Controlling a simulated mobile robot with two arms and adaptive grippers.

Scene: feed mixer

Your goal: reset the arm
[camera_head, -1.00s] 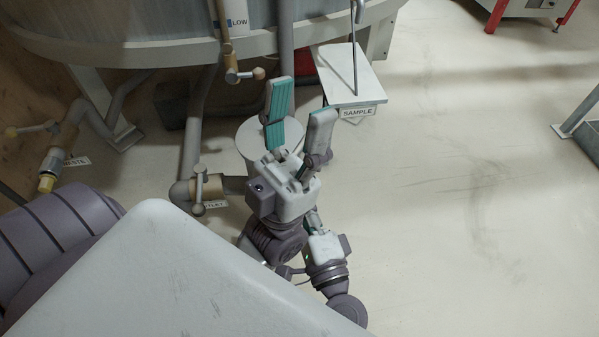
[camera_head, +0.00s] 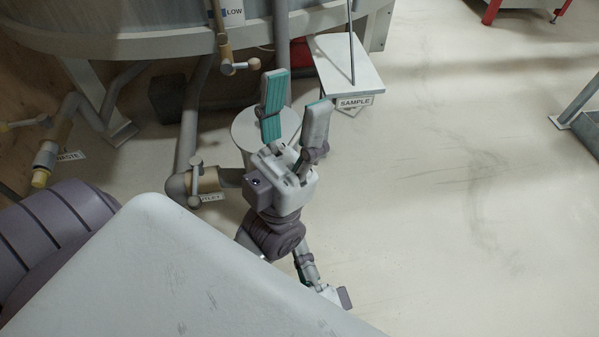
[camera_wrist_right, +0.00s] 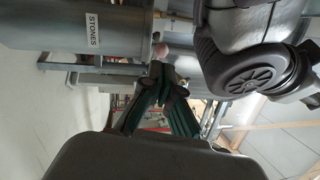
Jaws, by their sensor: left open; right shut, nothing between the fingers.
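My left gripper (camera_head: 298,92) is open and empty in the head view, its two teal-padded fingers pointing up and away. From above, it overlaps a round grey cylinder top and is left of the sample shelf; its height above them is unclear. What looks like my right gripper (camera_head: 302,264) shows low in the head view, below the left wrist and partly hidden by it. In the right wrist view my right gripper (camera_wrist_right: 158,72) has its fingers together with nothing between them.
The large vat (camera_head: 120,45) with valves and pipes stands behind. A white shelf (camera_head: 348,66) labelled SAMPLE juts out. The round cylinder top (camera_head: 243,125) is beneath the left fingers. A grey cylinder (camera_wrist_right: 75,28) labelled STONES shows in the wrist view.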

